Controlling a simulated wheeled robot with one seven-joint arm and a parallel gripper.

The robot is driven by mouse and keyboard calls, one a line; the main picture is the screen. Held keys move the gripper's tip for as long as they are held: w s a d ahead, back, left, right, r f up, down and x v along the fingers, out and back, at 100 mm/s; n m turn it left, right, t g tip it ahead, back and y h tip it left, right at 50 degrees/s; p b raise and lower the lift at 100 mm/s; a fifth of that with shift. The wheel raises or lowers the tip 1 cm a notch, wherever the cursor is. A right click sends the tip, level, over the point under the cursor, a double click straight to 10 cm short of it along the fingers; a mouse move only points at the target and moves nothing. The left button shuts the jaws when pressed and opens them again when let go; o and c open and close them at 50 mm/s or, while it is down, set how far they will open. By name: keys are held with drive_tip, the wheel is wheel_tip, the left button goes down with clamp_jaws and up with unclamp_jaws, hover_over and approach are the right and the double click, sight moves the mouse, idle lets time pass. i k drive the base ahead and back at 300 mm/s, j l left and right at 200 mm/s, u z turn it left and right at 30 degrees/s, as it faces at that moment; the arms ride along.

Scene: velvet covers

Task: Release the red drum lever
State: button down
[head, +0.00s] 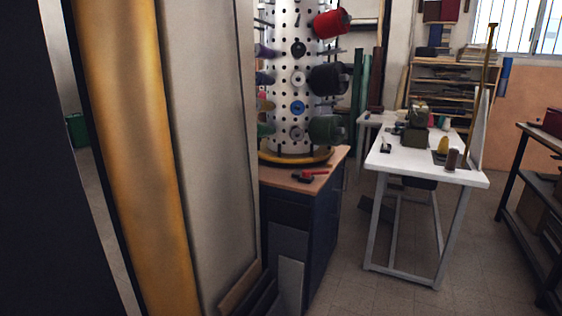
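In the head view a white drum (292,125) with rows of round holes stands upright on a yellow round base (297,157). The base rests on a dark blue cabinet with a wooden top (325,166). A small lever with a red handle (316,173) and a dark block at its left end lies at the cabinet top's front, just below the drum's base. The picture does not show whether it is engaged. My gripper is not in view.
Tall grey (208,120) and ochre (135,150) panels stand close on the left and hide part of the cabinet. Spools, one red (331,23), stick out from the drum. A white table (410,158) stands to the right. Floor (345,285) between cabinet and table looks clear.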

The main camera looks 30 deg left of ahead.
sight(307, 173)
drive_tip(key=i+j, duration=0.1)
drive_tip(key=i, duration=0.65)
drive_tip(key=i+j+z, duration=0.15)
drive_tip(key=i, duration=0.65)
drive_tip(key=i+z, duration=0.4)
drive_tip(key=i, duration=0.7)
drive_tip(key=u, duration=2.45)
drive_tip(key=i+u, duration=0.1)
drive_tip(key=i, duration=0.4)
